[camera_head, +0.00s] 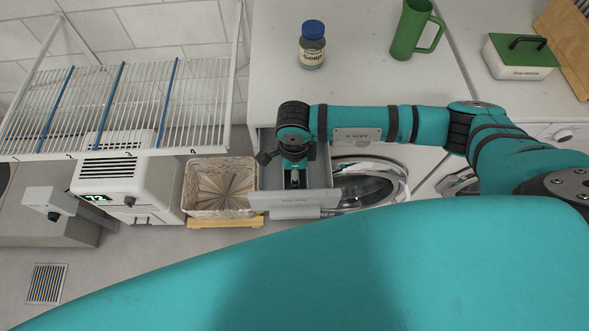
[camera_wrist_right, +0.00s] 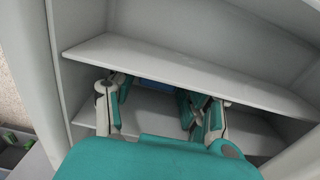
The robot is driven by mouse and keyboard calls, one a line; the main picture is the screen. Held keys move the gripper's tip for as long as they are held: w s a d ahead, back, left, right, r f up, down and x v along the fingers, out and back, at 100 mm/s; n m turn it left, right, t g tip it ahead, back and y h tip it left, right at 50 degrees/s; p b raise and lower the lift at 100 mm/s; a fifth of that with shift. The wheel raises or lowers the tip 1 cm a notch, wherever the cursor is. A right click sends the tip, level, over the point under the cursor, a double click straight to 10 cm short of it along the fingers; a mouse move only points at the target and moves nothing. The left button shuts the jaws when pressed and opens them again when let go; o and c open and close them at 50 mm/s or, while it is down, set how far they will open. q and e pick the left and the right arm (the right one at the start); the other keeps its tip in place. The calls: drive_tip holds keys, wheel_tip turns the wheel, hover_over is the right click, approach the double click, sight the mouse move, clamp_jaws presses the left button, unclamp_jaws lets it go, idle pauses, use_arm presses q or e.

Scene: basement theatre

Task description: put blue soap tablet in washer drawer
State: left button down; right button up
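The washer drawer (camera_head: 322,199) is pulled out from the white washer. My right gripper (camera_head: 295,180) points down into it. In the right wrist view, the drawer's pale interior (camera_wrist_right: 195,65) has a raised divider across it. A small blue piece (camera_wrist_right: 156,82), apparently the soap tablet, shows between my right gripper's (camera_wrist_right: 155,88) spread fingers, at the divider's edge. The fingers look open, with a gap beside the blue piece. Its lower part is hidden. The tablet is not visible in the head view. My left gripper is in neither view.
A soap bottle (camera_head: 312,46) with a blue cap and a green pitcher (camera_head: 412,32) stand on the washer top. A woven basket (camera_head: 219,187) sits left of the drawer. The round washer door (camera_head: 369,184) is just right of it. A wire rack (camera_head: 130,105) is at the left.

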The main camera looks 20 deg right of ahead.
drive_tip(key=shift+o, duration=1)
drive_tip(key=shift+r, duration=0.65)
wheel_tip(320, 180, up, 11)
drive_tip(key=b, duration=0.1)
